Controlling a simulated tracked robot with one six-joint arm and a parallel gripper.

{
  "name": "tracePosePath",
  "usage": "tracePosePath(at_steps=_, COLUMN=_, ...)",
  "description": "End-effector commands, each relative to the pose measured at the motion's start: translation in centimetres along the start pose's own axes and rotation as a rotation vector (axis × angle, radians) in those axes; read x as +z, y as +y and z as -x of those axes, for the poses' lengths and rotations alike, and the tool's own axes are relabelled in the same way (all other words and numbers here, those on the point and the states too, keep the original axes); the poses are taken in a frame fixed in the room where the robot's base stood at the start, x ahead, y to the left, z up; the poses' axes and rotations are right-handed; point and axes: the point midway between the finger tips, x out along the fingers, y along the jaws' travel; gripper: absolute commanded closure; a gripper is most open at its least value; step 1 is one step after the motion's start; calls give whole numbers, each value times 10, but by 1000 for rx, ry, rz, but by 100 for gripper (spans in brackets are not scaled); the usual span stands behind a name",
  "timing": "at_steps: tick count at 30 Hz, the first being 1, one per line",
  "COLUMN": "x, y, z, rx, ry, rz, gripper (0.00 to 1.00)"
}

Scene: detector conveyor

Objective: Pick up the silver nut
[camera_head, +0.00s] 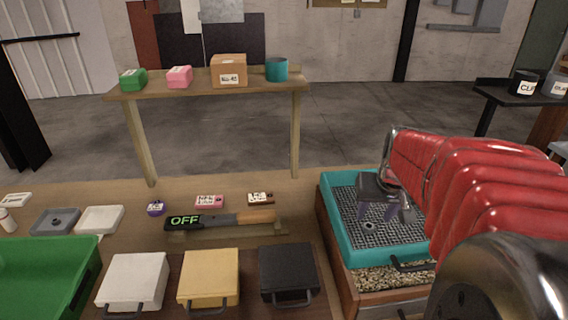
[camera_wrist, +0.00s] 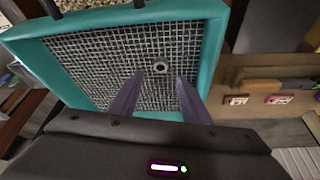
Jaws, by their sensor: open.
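The silver nut (camera_wrist: 160,68) is a small ring lying on the wire mesh of a teal-framed sieve (camera_wrist: 213,55). In the head view the nut (camera_head: 369,226) shows as a small ring near the middle of the sieve (camera_head: 333,237). My gripper (camera_head: 400,216) is over the sieve, to the right of the nut in the head view. In the wrist view my gripper (camera_wrist: 160,79) is open and empty, and the nut shows between and just beyond its two purple fingertips. I cannot tell the height of the fingertips above the mesh.
The sieve sits on a wooden box of gravel (camera_head: 378,279). To its left are a black-and-wood tool reading OFF (camera_head: 205,221), black (camera_head: 288,270), yellow (camera_head: 209,275) and white (camera_head: 134,279) lidded boxes, and a green bin (camera_head: 45,275). A raised shelf (camera_head: 205,88) stands behind.

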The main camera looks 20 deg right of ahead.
Motion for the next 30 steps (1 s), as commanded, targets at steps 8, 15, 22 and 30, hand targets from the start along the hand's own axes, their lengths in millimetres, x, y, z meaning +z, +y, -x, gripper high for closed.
tracePosePath(at_steps=8, x=1, y=0, z=-6, rx=0, ry=-1, rz=0, gripper=57)
tracePosePath(at_steps=15, x=3, y=0, z=-37, rx=-1, ry=-4, rz=0, gripper=57)
tracePosePath(at_steps=22, x=2, y=0, z=-52, rx=0, ry=-1, rz=1, gripper=57)
tracePosePath(at_steps=30, x=2, y=0, z=-52, rx=0, ry=0, rz=1, gripper=57)
